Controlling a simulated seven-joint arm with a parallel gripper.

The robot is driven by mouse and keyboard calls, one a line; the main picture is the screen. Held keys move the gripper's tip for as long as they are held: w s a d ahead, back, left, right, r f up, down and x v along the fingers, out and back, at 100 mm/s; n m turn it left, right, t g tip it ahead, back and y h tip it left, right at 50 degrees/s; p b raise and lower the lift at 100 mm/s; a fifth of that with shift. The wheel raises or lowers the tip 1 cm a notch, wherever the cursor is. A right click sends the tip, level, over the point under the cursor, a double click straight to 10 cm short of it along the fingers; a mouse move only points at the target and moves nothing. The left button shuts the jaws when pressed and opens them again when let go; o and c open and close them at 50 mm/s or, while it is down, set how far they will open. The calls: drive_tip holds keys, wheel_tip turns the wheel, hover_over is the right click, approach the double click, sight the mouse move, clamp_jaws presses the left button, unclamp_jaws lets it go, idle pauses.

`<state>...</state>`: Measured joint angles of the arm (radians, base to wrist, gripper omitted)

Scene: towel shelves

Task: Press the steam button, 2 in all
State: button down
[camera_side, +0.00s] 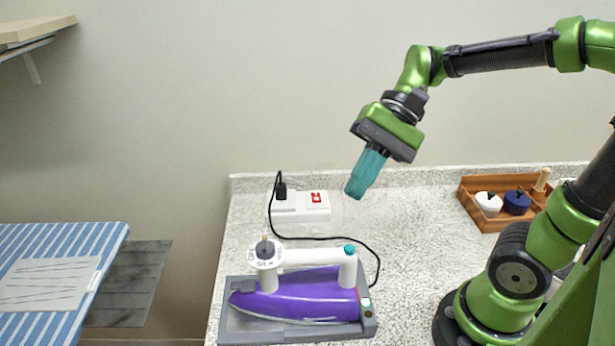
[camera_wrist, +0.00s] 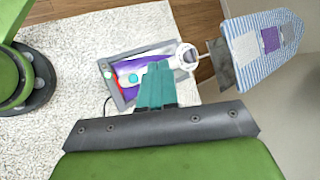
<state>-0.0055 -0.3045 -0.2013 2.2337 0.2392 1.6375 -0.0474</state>
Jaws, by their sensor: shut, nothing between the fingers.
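A purple and white iron (camera_side: 300,294) rests in a grey tray (camera_side: 240,338) on the counter. A teal button (camera_side: 349,250) sits on top of the rear end of its white handle, and a dark dial (camera_side: 264,249) is at the front end. My gripper (camera_side: 355,192) has teal fingers that are shut and empty, in the air above and behind the iron, apart from it. In the wrist view my gripper (camera_wrist: 158,68) points toward the iron (camera_wrist: 140,62) and covers part of it. The teal button (camera_wrist: 133,78) shows just left of the fingers.
A white socket strip (camera_side: 300,207) with a red switch (camera_side: 316,197) and a black plug stands behind the iron; a black cord loops right of it. A wooden tray (camera_side: 490,224) with lidded pots is at right. A striped ironing board (camera_side: 98,245) stands at left. The counter's middle is clear.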

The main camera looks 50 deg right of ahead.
sight(349, 249)
drive_tip(key=shift+s+a+r, duration=0.2)
drive_tip(key=shift+f, duration=4.45)
drive_tip(key=shift+f, duration=0.1)
drive_tip(key=shift+f, duration=0.3)
drive_tip(key=shift+f, duration=0.5)
drive_tip(key=shift+r, duration=0.95)
